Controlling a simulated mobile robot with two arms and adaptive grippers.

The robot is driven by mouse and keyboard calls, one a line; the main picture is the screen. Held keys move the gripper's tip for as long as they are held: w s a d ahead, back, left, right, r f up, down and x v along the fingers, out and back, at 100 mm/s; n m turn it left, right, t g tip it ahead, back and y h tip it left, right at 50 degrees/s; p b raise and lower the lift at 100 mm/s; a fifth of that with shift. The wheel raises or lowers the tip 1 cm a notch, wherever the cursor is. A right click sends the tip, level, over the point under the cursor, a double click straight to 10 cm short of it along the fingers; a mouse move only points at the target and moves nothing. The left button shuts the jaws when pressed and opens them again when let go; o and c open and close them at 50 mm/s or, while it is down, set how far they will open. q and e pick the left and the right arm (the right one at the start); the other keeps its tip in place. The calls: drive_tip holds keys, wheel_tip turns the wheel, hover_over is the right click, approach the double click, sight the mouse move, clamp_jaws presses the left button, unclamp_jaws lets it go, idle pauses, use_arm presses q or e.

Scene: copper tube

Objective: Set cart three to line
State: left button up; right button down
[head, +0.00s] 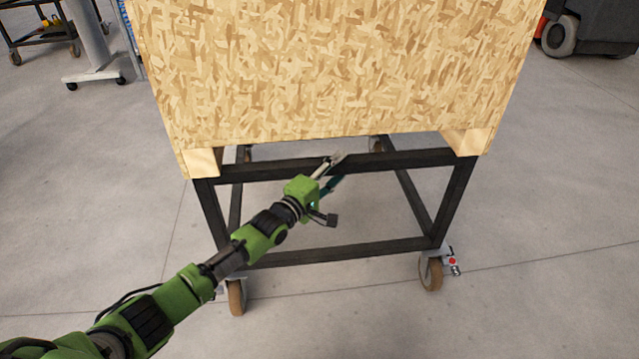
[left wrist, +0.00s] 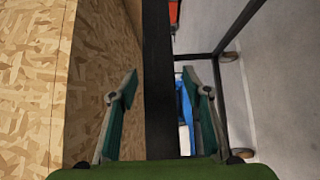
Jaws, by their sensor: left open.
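The cart is a black metal frame (head: 340,251) on casters, carrying a large chipboard crate (head: 340,70). My left gripper (head: 334,168) is at the frame's upper front bar (head: 400,159), just below the crate's lower edge. In the left wrist view the gripper (left wrist: 160,82) is open, with one finger on each side of the black bar (left wrist: 158,40). I cannot tell whether the fingers touch the bar. The front casters, left (head: 236,297) and right (head: 431,273), rest on the floor. My right gripper is not in view.
Grey concrete floor (head: 540,220) is clear in front and to the right. Another wheeled cart (head: 40,40) and a pale column on a wheeled base (head: 92,72) stand at the back left. A dark machine with a large wheel (head: 558,37) stands at the back right.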

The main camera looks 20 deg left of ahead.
use_arm(q)
drive_tip(key=v, duration=0.9)
drive_tip(key=shift+s, duration=0.25)
drive_tip(key=shift+a, duration=0.1)
